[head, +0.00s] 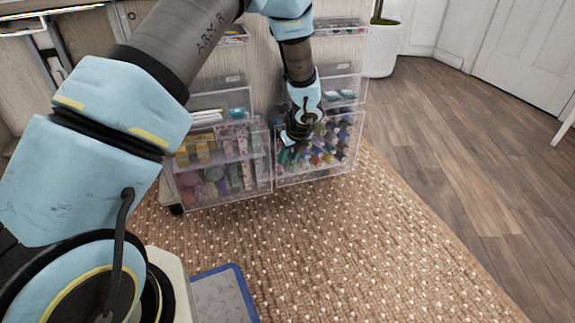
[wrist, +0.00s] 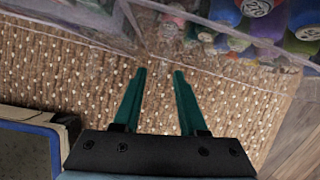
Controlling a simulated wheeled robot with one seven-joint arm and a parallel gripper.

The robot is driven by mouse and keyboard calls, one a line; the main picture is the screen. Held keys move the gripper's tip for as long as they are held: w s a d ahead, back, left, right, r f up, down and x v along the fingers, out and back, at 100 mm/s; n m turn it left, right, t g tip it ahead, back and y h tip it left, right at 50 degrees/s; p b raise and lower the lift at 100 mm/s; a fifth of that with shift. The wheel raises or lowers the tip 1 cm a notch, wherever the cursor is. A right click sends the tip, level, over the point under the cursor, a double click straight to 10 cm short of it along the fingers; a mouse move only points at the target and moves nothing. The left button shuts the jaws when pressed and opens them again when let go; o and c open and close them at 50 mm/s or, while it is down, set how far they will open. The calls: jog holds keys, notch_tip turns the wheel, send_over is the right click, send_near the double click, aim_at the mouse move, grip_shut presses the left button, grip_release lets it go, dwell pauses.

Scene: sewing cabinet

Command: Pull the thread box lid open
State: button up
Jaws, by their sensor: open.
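The thread box (head: 338,168) is a clear box full of coloured spools, low at the right of the cabinet. It looks closed, but its clear lid is hard to tell from the walls. My gripper (head: 287,146) is in front of its upper left part. In the wrist view the thread box (wrist: 262,58) fills the upper right, with spools behind clear plastic. My gripper (wrist: 160,72) is open there, its two teal fingers apart with nothing between them. The fingertips are near the box's lower edge; I cannot tell whether they touch it. My arm covers part of the cabinet.
A similar clear box (head: 222,196) with fabric and yellow items stands directly to the left. Clear drawers (head: 340,90) sit above. A white plant pot (head: 380,55) stands behind, right.

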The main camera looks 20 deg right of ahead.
jog(key=shift+x, duration=1)
grip_shut()
dwell(0.8)
